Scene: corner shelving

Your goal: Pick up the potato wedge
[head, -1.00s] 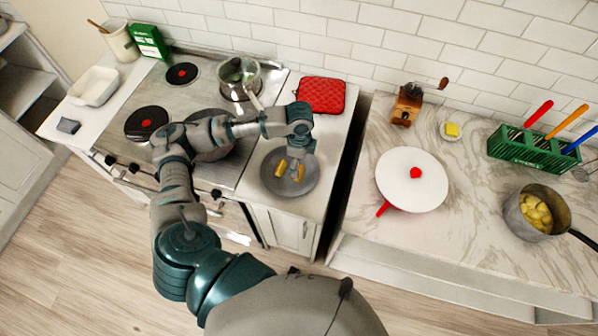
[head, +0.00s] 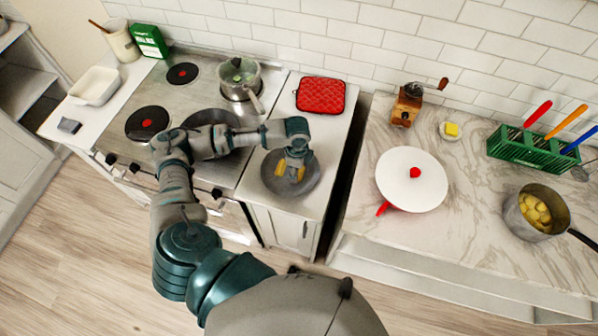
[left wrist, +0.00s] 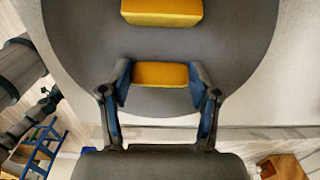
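Two yellow potato wedges lie on a round dark grey plate (head: 290,190) on the counter right of the stove. In the head view one wedge (head: 279,169) shows left of my left gripper (head: 293,172) and another (head: 301,174) shows at its right side. In the left wrist view, the nearer wedge (left wrist: 160,75) lies between the spread fingers of my left gripper (left wrist: 160,82). The fingers stand open at its two ends, and I cannot tell whether they touch it. The other wedge (left wrist: 162,12) lies farther off on the plate (left wrist: 85,50). My right gripper is not in view.
A red pot holder (head: 320,95) lies behind the plate. On the stove stand a pan (head: 212,118) and a pot (head: 238,88). The right counter, past a gap, holds a white lid (head: 411,180), a pot with yellow pieces (head: 518,222) and a green rack (head: 520,152).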

